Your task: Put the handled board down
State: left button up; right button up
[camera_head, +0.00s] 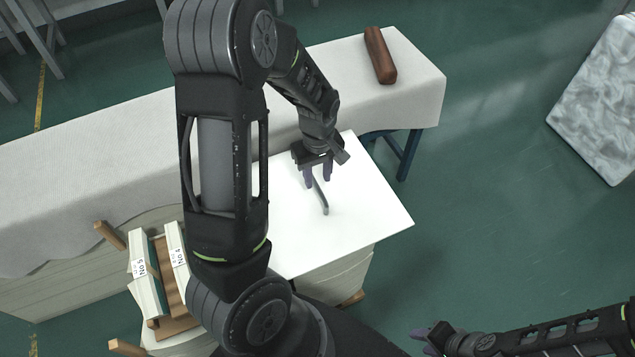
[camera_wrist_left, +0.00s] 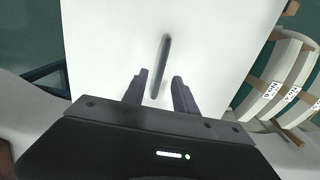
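The handled board is a white square board (camera_head: 375,215) with a thin dark grey bar handle (camera_head: 321,197) standing on its top. It lies flat on a pale stack (camera_head: 345,278) in the head view. The handle also shows in the wrist view (camera_wrist_left: 162,62). My left gripper (camera_head: 318,180) is over the board at the handle's far end. Its fingers are apart, with the handle seen between them and gaps on both sides in the left wrist view (camera_wrist_left: 160,77). My right gripper (camera_head: 427,341) is at the bottom edge, away from the board; its finger gap is unclear.
A long cloth-covered table (camera_head: 90,165) stands behind the board, with a brown block (camera_head: 380,55) on it. Labelled pale curved pieces (camera_head: 146,275) stand in a wooden rack at lower left. A marbled grey slab (camera_head: 600,100) is at far right. Green floor is clear between.

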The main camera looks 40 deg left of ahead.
aim_at(318, 187)
pick_arm(q)
notch_tip(318, 187, up, 7)
jog(key=shift+p, duration=0.35)
jog(key=shift+f, duration=0.15)
dwell(0.8)
